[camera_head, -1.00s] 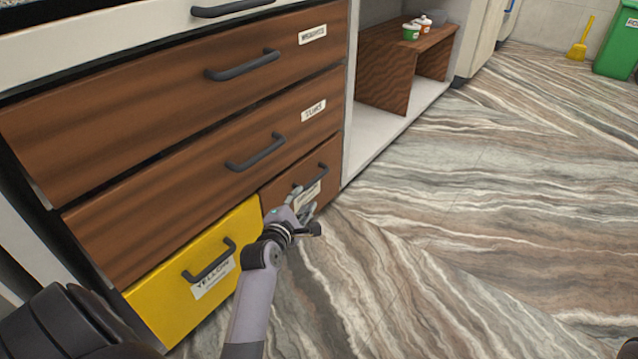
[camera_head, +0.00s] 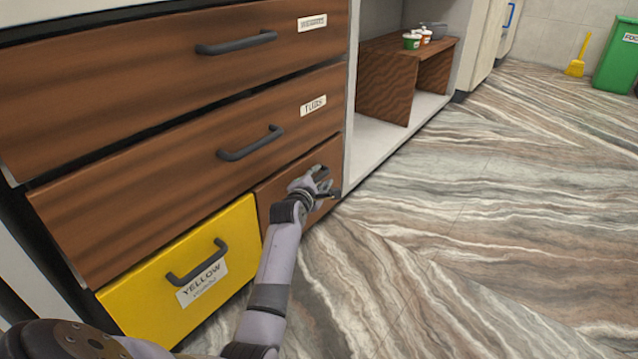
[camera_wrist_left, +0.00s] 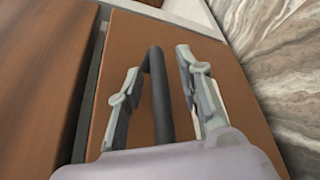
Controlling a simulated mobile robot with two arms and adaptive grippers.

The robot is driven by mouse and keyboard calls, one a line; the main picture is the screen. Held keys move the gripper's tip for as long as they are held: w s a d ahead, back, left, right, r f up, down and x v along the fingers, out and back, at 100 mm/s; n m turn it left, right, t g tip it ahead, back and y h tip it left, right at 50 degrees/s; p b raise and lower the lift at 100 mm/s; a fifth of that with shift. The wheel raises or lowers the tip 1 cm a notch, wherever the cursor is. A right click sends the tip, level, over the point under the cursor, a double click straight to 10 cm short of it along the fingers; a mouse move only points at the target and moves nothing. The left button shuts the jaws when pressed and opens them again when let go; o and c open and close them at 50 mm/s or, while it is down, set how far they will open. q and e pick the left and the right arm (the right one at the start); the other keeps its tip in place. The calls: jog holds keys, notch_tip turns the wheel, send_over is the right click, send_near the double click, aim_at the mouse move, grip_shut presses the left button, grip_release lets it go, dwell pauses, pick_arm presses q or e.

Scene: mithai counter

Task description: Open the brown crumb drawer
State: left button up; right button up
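The brown crumb drawer (camera_head: 270,196) is the small lower drawer right of the yellow drawer; its front looks flush with its neighbours. My left gripper (camera_head: 320,181) is in front of it and covers most of its label and handle in the head view. In the left wrist view, the drawer's dark bar handle (camera_wrist_left: 158,95) stands between the two open fingers of the gripper (camera_wrist_left: 155,80). The left finger is near the bar, and a gap shows between the bar and the right finger. My right gripper is not in view.
The yellow drawer (camera_head: 140,280) with its dark handle is to the left. Wide brown drawers, one labelled tubs (camera_head: 200,160), lie above. An open shelf bay with a wooden stand (camera_head: 385,85) is to the right. The striped floor (camera_head: 480,230) in front is clear.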

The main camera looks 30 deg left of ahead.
pick_arm(q)
jog(key=shift+c, duration=0.4)
grip_shut()
dwell(0.5)
